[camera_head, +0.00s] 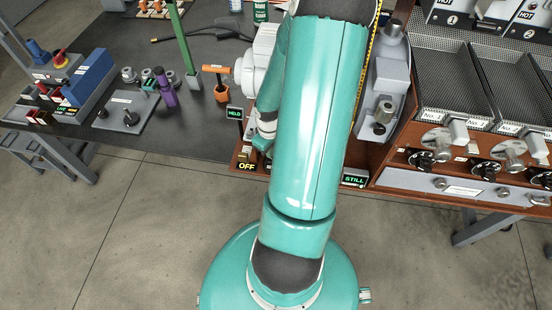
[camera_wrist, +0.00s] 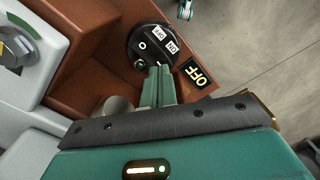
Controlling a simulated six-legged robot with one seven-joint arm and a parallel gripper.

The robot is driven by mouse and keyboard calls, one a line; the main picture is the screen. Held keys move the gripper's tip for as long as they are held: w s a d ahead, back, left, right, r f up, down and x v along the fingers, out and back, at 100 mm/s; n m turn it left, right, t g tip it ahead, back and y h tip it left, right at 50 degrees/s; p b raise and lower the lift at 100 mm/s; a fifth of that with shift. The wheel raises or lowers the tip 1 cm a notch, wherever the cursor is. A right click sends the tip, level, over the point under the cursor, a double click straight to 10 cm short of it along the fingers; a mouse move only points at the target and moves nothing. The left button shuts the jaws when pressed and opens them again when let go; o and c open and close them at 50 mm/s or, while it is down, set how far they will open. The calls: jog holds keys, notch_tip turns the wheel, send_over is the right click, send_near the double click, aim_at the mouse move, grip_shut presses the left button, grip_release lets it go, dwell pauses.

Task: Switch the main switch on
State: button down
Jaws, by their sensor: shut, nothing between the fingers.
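The main switch shows in the wrist view as a round black plate (camera_wrist: 134,44) on a red-brown panel, with small white ON and OFF labels and a white ring mark. A black display (camera_wrist: 195,75) beside it reads OFF in lit yellow letters. It also shows in the head view (camera_head: 247,166). My gripper (camera_wrist: 155,72) is shut and empty, its green fingertips over the lower edge of the black plate. Whether they touch it I cannot tell. The fingers hide part of the plate. In the head view my arm covers the switch area.
A grey housing (camera_wrist: 22,85) with a dial stands left in the wrist view. In the head view, a HELD display (camera_head: 235,113) and a STILL display (camera_head: 355,180) flank my arm. An orange-handled tool (camera_head: 221,92) stands left. Mesh trays (camera_head: 455,80) lie right.

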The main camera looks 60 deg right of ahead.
jog(key=shift+f, duration=0.35)
dwell(0.3)
notch_tip(320, 180, up, 7)
dwell(0.9)
dwell(0.5)
